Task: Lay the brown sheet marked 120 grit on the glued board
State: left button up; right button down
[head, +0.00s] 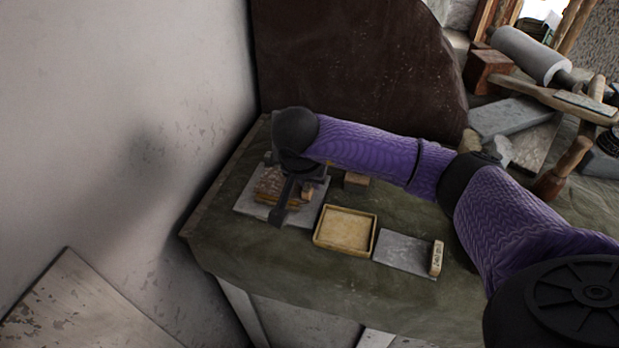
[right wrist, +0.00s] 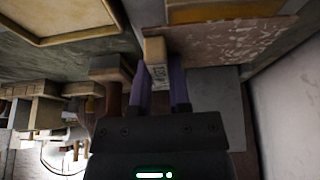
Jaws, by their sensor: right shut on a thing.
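My right gripper (head: 294,190) reaches down over the left end of the table. In the right wrist view its fingers (right wrist: 166,92) are shut on the pale wooden grip (right wrist: 155,52) of the brown sheet; small dark marks on the grip are too small to read. The speckled brown sheet (right wrist: 225,42) extends to the right of the grip, and it shows in the head view (head: 270,188) partly behind the gripper. An amber surface (right wrist: 225,10), seemingly the glued board, shows beyond the sheet's edge. Whether the sheet touches it I cannot tell. My left gripper is not in view.
A grey slab (head: 255,209) lies under this spot. A shallow yellow tray (head: 345,247) stands to its right, then a grey sheet (head: 402,252) with a pale marked grip (head: 437,258). A small wooden block (head: 356,181) stands behind the tray. Tools crowd the back right; a wall rises left.

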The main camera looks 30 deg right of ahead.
jog(key=shift+f+b, duration=0.55)
jog(key=shift+f, duration=0.2)
jog(key=c, duration=0.5)
grip_release()
jog(key=shift+r, duration=0.1)
jog(key=shift+r+p, duration=1.65)
jog(key=shift+r, duration=0.4)
jog(key=shift+f, duration=0.1)
